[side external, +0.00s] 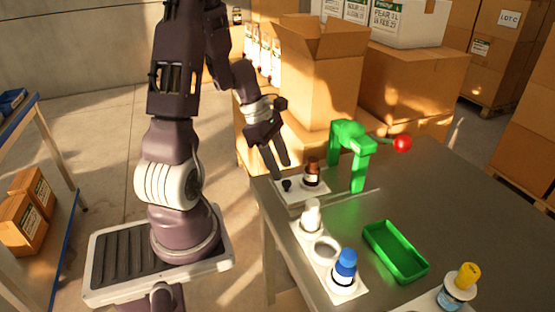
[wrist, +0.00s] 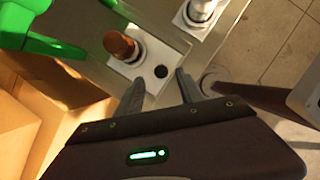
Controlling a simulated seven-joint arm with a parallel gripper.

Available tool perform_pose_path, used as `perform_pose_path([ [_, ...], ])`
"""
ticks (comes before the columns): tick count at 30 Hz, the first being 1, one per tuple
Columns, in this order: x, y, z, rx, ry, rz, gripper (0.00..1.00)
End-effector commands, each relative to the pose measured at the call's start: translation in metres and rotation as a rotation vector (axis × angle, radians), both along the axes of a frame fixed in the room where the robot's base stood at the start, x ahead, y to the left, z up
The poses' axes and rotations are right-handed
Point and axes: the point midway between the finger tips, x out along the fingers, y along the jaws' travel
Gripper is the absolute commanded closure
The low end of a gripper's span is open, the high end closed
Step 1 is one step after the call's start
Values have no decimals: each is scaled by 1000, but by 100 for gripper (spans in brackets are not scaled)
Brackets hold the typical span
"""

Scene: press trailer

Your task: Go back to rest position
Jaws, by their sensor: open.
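My gripper (side external: 277,165) is open, its fingers pointing down just above the back left corner of the table. In the wrist view its two fingers (wrist: 160,90) stand apart with nothing held between them. The green press (side external: 350,137) with a red knob (side external: 402,143) stands to the right.
A white bottle (side external: 311,215) and a blue-capped bottle (side external: 345,267) stand on a white holder in front. A green tray (side external: 397,250) and a yellow-capped bottle (side external: 461,284) are further right. Cardboard boxes (side external: 325,80) stand close behind my gripper.

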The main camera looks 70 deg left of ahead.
Motion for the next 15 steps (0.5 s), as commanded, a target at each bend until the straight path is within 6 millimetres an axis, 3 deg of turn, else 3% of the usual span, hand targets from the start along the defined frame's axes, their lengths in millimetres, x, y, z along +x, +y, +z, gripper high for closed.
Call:
perform_pose_path([
  [3,-5,7,20,5,-2,0,56],
  [6,-9,8,28,1,2,1,56],
  [15,-10,8,30,-1,2,0,56],
])
